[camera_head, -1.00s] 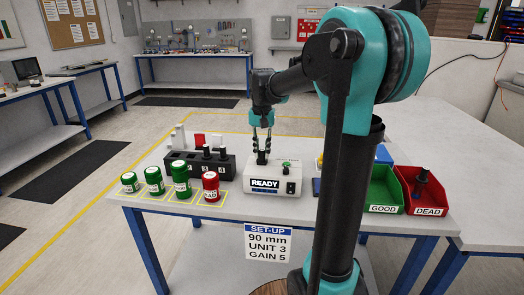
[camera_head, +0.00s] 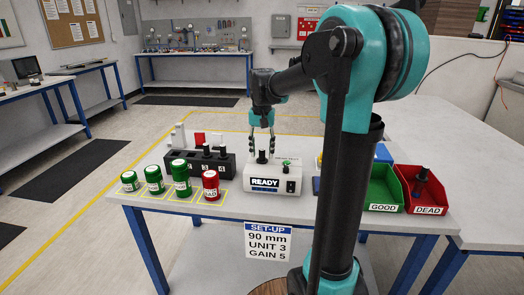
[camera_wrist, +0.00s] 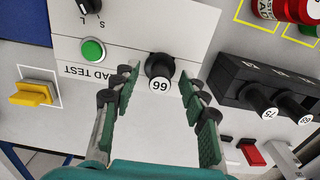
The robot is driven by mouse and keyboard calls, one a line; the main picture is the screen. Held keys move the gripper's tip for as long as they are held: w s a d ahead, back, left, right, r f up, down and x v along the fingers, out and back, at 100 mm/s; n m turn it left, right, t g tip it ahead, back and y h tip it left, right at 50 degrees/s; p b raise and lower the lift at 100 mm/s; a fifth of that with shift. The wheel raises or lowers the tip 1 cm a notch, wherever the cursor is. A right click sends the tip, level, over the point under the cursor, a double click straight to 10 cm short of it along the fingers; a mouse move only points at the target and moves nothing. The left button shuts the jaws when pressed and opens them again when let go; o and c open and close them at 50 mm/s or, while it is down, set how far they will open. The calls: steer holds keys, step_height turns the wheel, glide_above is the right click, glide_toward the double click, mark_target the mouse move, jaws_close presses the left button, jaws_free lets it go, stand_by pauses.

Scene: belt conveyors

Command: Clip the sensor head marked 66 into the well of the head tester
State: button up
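The sensor head marked 66 (camera_wrist: 159,69) is black with a white number disc. It stands upright on top of the white head tester (camera_head: 262,186), also visible in the head view (camera_head: 262,156). The well is hidden beneath it, so I cannot see how deep it sits. The tester's display reads READY; its green button (camera_wrist: 92,50) and black dial (camera_wrist: 88,5) are beside the head. My gripper (camera_head: 261,149) is open around the head. In the wrist view its fingers stand on both sides with gaps between them and the head.
A black rack (camera_head: 183,164) left of the tester holds other heads, one marked 75 (camera_wrist: 268,113). Three green canisters (camera_head: 153,180) and a red one (camera_head: 211,186) stand in front. At right are a green GOOD bin (camera_head: 382,208) and a red DEAD bin (camera_head: 428,210) holding a head.

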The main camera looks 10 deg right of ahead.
step_height(320, 180, up, 12)
stand_by(0.6)
